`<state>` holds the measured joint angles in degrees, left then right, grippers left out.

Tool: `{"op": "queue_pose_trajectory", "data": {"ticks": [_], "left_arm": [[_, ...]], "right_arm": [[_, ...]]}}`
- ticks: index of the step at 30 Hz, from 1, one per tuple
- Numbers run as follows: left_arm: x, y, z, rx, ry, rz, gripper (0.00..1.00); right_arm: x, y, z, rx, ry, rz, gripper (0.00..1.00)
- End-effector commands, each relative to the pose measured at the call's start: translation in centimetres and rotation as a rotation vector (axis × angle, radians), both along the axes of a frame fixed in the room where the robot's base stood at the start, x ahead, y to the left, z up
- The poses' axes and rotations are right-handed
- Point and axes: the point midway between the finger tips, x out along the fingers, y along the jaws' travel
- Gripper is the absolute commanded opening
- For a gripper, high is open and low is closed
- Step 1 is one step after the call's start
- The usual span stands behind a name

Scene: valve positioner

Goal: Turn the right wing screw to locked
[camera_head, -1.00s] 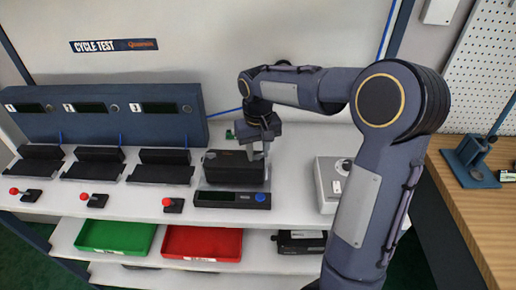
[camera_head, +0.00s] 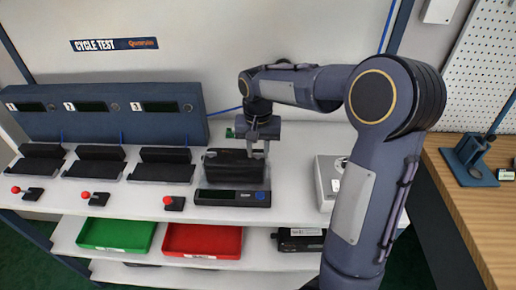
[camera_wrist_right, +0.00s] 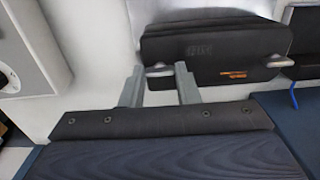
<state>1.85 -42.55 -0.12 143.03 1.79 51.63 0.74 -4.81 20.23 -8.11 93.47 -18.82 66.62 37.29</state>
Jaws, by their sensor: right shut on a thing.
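The other wing screw (camera_wrist_right: 282,61) is at right there. My right gripper (camera_head: 258,154) points down at the unit's right rear, with its fingers (camera_wrist_right: 160,82) on either side of the right wing screw, shut on it. The screw is too small to read in the head view. My left gripper is not in view.
A grey box (camera_head: 331,182) stands right of the unit. A blue console (camera_head: 110,114) with several black cradles is at left. Red-knobbed levers (camera_head: 173,203) line the front edge. Green (camera_head: 116,235) and red (camera_head: 203,240) trays lie on the shelf below.

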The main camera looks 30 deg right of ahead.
Motion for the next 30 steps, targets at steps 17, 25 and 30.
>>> {"op": "queue_pose_trajectory", "data": {"ticks": [17,25,30], "left_arm": [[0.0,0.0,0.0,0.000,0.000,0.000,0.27],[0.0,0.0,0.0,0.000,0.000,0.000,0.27],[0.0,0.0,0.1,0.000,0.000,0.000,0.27]], "right_arm": [[0.0,0.0,0.0,0.000,0.000,0.001,0.51],[0.1,0.0,2.4,0.000,-0.006,0.001,0.51],[0.1,0.0,5.4,0.000,-0.005,0.001,0.51]]}}
